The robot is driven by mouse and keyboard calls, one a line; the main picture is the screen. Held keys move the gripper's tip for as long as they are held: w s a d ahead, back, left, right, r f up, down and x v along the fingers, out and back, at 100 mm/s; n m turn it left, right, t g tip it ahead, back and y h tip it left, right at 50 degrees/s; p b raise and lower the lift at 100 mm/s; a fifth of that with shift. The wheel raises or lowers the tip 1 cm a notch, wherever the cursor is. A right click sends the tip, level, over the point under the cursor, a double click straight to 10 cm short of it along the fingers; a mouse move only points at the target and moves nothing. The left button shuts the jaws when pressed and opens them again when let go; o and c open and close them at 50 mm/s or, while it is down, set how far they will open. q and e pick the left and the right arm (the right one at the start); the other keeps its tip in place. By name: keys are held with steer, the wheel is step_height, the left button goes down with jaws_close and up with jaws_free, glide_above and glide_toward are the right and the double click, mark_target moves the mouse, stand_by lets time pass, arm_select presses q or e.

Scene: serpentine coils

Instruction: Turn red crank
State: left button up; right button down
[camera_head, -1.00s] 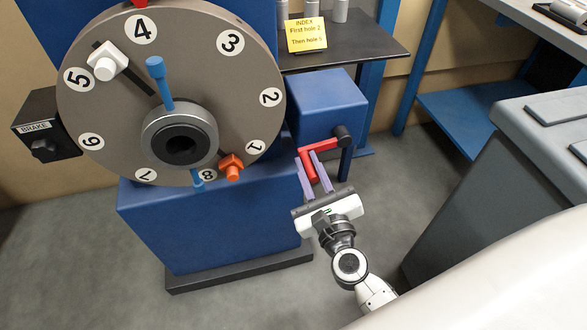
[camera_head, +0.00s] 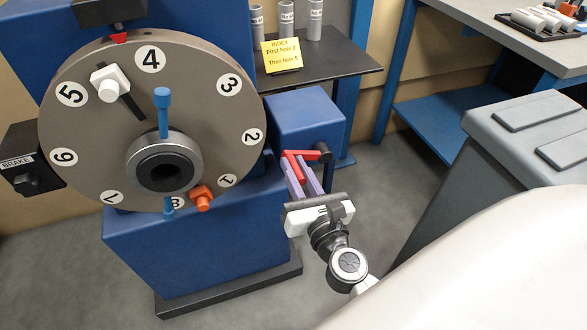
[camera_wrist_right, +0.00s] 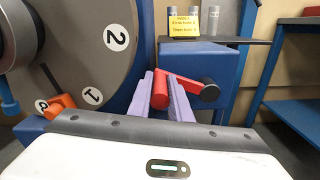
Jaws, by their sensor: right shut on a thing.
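The red crank (camera_head: 303,154) sits on the front of the small blue box (camera_head: 303,117), its arm pointing left from a black hub (camera_head: 322,150). My right gripper (camera_head: 304,178) has its two purple fingers on either side of the crank's handle. In the right wrist view the red handle (camera_wrist_right: 160,91) lies between the fingers (camera_wrist_right: 166,98), which are shut on it. The big grey dial (camera_head: 95,145) carries numbers; a red pointer (camera_head: 119,37) at its top stands between 5 and 4, nearer 4. My left gripper is not in view.
The brake box (camera_head: 28,160) is at left. A yellow note (camera_head: 282,54) and grey cylinders stand on the black shelf (camera_head: 335,68). A grey cabinet (camera_head: 440,215) is at right.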

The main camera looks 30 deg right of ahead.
mark_target(303, 186)
steer(key=shift+r, duration=0.15)
steer(key=c, duration=1.6)
jaws_free()
steer(key=shift+c, duration=0.2)
steer(key=b+v, duration=0.3)
steer(key=v, duration=0.4)
steer(key=shift+s, duration=0.15)
steer(key=shift+a, duration=0.1)
